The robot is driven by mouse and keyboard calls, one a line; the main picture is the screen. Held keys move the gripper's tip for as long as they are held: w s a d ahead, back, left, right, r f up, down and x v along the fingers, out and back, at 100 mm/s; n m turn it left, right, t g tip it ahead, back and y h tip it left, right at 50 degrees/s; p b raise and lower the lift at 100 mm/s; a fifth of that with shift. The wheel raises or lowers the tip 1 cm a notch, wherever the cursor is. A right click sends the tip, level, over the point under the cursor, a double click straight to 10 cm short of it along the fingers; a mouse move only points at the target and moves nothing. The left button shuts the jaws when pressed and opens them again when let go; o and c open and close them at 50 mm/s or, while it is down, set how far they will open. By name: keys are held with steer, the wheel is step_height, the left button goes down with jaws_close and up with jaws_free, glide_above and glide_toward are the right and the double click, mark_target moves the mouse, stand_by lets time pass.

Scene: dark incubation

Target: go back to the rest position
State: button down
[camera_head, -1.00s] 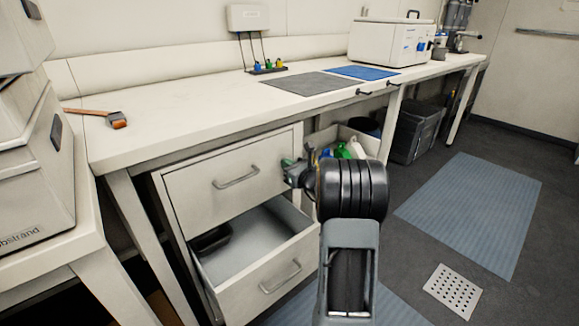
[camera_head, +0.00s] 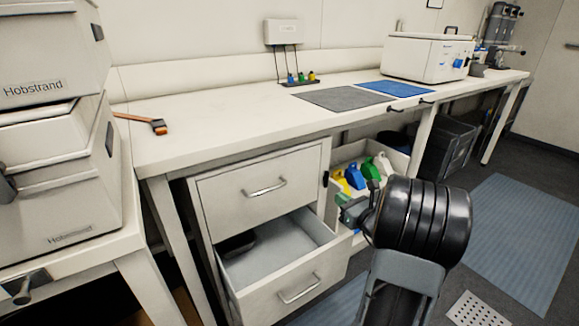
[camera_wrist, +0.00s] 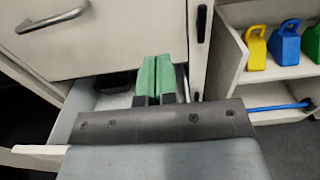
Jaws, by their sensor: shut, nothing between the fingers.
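My gripper shows in the wrist view (camera_wrist: 157,80) with its two green fingers side by side, shut and empty. From the wrist camera, the fingers overlap the open lower drawer (camera_wrist: 95,105); I cannot tell how far apart they are. In the head view, my black arm link hides most of the gripper, in front of the shelf right of the drawer unit. The lower drawer (camera_head: 290,292) stands pulled out with a dark tray-like object (camera_head: 238,243) inside at the left. The upper drawer (camera_head: 262,190) is shut.
The shelf (camera_head: 345,152) holds yellow, blue and green containers. The white bench (camera_head: 215,130) carries an orange-handled tool (camera_head: 158,127), a grey mat (camera_head: 345,99), a blue mat (camera_head: 395,88) and a white box (camera_head: 425,58). Stacked boxes (camera_head: 55,150) stand at left.

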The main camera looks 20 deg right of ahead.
steer(key=s+a+r+n+g+y+p, duration=0.3)
steer(key=a+r+n+g+p, duration=0.3)
steer(key=a+r+n+p, duration=0.45)
steer(key=s+a+r+n+g+y+p, duration=0.3)
steer(key=a+r+n+g+y+p, duration=0.25)
steer(key=a, duration=0.75)
steer(key=s+a+r+n+g+h+p, duration=0.1)
steer(key=s+r+n+h+p, duration=0.3)
steer(key=r+n+p, duration=0.4)
steer(key=s+a+r+n+g+h+p, duration=0.1)
steer(key=s+r+n+h+p, duration=0.4)
steer(key=r+n+p, duration=0.3)
steer(key=n+h+p, duration=0.1)
steer(key=n, duration=0.1)
steer(key=shift+s+r+n+g+h, duration=0.3)
steer(key=shift+r+n+g+h, duration=0.05)
steer(key=shift+r+n, duration=0.05)
steer(key=shift+a, duration=0.15)
